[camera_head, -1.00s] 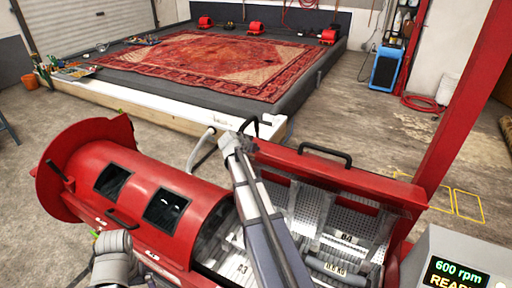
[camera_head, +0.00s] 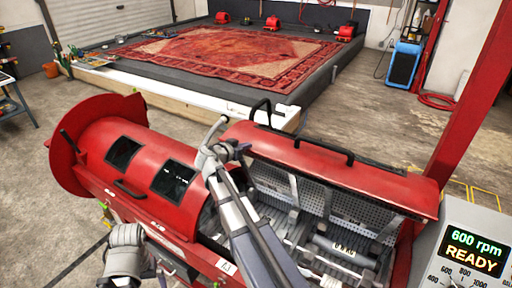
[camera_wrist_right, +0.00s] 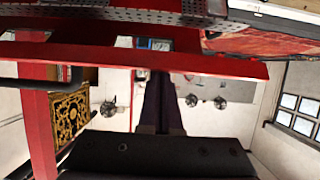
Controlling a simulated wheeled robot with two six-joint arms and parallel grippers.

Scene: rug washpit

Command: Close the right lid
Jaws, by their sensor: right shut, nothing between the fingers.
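The right lid (camera_head: 330,168) is a long red curved panel with a black handle (camera_head: 322,150). It stands raised and tilted over the right half of the red drum machine, leaving an opening below it. My right gripper (camera_head: 225,150) is shut and empty at the lid's left end; I cannot tell whether it touches the lid. In the right wrist view a red bar (camera_wrist_right: 215,66) crosses close in front of my dark gripper fingers (camera_wrist_right: 160,85). My left arm's wrist is at lower left in the head view, by the drum's front; its gripper (camera_head: 128,235) is blurred against the machine and its jaws are unclear.
The left lid (camera_head: 150,165), with two dark windows, is closed. Perforated metal baskets (camera_head: 300,200) lie in the open right half. A control box (camera_head: 470,235) reading 600 rpm READY and a red post (camera_head: 472,110) stand at right. A wash platform with a rug (camera_head: 230,55) lies behind.

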